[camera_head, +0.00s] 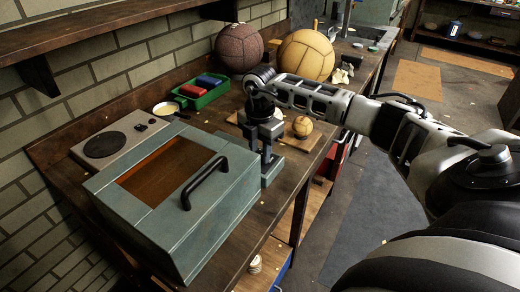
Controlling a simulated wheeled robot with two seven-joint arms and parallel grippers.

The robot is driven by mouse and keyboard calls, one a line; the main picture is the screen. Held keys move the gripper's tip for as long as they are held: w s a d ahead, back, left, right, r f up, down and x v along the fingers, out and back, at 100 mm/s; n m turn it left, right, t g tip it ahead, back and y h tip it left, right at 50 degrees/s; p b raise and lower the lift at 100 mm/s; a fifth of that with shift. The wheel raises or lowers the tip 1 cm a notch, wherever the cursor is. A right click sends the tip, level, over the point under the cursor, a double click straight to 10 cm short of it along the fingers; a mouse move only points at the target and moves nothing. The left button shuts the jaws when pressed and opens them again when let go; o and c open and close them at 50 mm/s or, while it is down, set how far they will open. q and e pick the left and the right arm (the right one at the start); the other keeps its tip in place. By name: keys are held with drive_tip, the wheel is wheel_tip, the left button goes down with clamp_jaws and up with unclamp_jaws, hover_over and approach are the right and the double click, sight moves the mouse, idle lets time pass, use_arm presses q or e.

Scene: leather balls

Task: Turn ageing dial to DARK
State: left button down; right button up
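A grey-green box (135,225) with an orange-brown window (168,172) and a black bar handle (205,182) stands on the bench. I cannot make out a dial marked DARK, and no lettering is readable. My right gripper (266,152) comes in from the right and points down just beyond the box's right end. It is over a small grey-green block (271,171) there, and I cannot tell whether it touches it. Its fingers are too small and overlapped to show whether they are open. My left gripper is not in view.
A grey plate with a black disc (105,144) and small knobs lies behind the box. A yellow-filled pan (165,109), a green tray (201,92), a brown ball (239,48) and a tan ball (306,55) stand farther back. A small ball (302,126) sits right of my gripper.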

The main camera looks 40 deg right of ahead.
drive_tip(key=shift+r+m, duration=0.15)
drive_tip(key=shift+m, duration=0.45)
drive_tip(key=o, duration=1)
wheel_tip(320, 180, up, 16)
drive_tip(key=shift+f+b, duration=0.1)
drive_tip(key=shift+b, duration=0.8)
